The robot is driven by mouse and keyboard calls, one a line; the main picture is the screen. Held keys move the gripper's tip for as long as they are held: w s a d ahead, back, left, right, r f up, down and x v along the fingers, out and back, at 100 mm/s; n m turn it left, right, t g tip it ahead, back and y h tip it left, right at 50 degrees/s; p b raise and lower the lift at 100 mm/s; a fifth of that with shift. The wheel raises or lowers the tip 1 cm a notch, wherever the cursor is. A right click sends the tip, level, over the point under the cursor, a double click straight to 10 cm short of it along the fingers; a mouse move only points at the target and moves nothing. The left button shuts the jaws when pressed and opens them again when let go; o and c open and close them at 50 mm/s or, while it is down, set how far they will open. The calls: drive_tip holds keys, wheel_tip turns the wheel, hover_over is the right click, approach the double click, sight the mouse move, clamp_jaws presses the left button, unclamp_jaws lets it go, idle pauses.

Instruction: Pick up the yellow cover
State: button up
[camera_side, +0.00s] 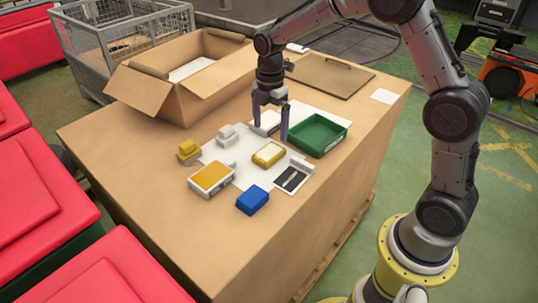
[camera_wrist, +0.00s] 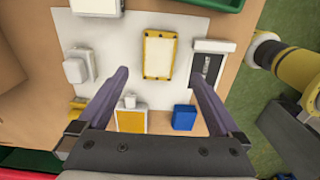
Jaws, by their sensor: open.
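A yellow cover with a pale cream top (camera_side: 268,154) lies on a white sheet (camera_side: 222,153) near the middle of the box-like table. It also shows in the wrist view (camera_wrist: 159,55), upright in the picture, just beyond the fingertips and between their lines. My gripper (camera_side: 270,130) is open and empty, fingers pointing down, above and behind the cover in the side view. In the wrist view its fingers (camera_wrist: 157,75) are spread wider than the cover. I see no contact; the exact height is unclear.
Around it are a white box with an orange-yellow top (camera_side: 211,178), a blue block (camera_side: 252,200), a yellow block (camera_side: 188,151), a white piece (camera_side: 227,135), a black-and-white card (camera_side: 291,179) and a green tray (camera_side: 340,122). An open carton (camera_side: 150,98) stands at the back left. The front tabletop is clear.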

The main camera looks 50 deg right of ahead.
sight(269, 152)
drive_tip(key=shift+w+a+f, duration=0.1)
drive_tip(key=shift+a+f, duration=0.05)
drive_tip(key=shift+f, duration=3.85)
drive_tip(key=shift+c, duration=0.3)
drive_tip(key=shift+r, duration=0.1)
clamp_jaws()
